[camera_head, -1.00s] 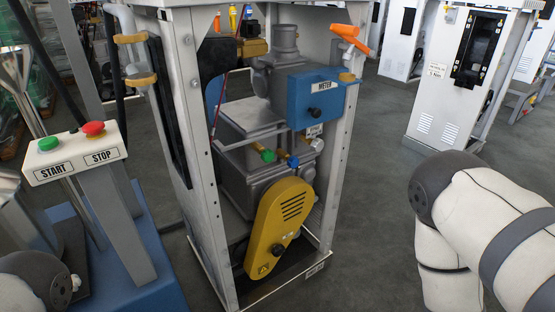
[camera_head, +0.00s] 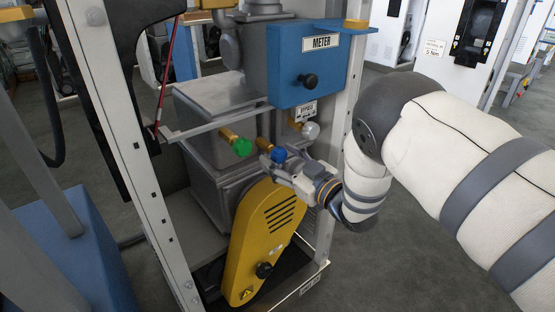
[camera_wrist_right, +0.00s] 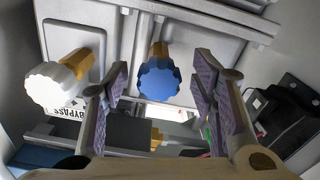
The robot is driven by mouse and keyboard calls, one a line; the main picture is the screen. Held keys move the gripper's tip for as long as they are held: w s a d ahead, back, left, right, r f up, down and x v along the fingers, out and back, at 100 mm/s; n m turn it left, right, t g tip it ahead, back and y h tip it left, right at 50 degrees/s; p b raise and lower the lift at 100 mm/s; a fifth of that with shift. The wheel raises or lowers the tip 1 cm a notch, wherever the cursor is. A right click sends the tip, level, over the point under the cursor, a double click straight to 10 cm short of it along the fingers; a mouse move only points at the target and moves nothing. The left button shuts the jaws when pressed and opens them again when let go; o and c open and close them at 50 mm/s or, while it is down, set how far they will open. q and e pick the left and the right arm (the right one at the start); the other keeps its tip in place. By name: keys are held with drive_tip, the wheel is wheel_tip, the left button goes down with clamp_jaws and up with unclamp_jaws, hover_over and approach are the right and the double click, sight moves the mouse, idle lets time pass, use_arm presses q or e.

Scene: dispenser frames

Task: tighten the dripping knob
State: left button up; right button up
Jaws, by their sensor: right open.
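Three knobs stick out on brass stems from the dispenser's inner works: a green knob (camera_head: 242,146), a blue knob (camera_head: 278,155) and a white knob (camera_head: 311,131). My right gripper (camera_head: 282,166) is open at the blue knob. In the right wrist view the blue knob (camera_wrist_right: 159,80) shows between the two spread fingers, with a gap on each side. The white knob (camera_wrist_right: 52,86) is left of the fingers there, near a BYPASS label. The green knob is not visible in that view. I cannot make out a drip at any knob. My left gripper is out of view.
A blue METER box (camera_head: 308,65) hangs above the knobs. A yellow belt cover (camera_head: 262,245) stands below. The white frame posts (camera_head: 128,150) flank the opening, with my right arm reaching in from the right. Grey floor lies around the dispenser.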

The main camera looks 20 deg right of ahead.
drive_tip(key=shift+x, duration=0.75)
drive_tip(key=c, duration=1.2)
drive_tip(key=shift+o, duration=0.2)
drive_tip(key=shift+d+r+m+p, duration=0.1)
drive_tip(key=shift+m+p, duration=0.5)
drive_tip(key=shift+m, duration=0.5)
drive_tip(key=m+p, duration=0.1)
drive_tip(key=m, duration=0.2)
drive_tip(key=shift+m, duration=0.3)
drive_tip(key=m+p, duration=0.1)
drive_tip(key=m, duration=0.2)
drive_tip(key=shift+m, duration=1.5)
drive_tip(key=shift+s+a, duration=0.1)
drive_tip(key=shift+a, duration=0.15)
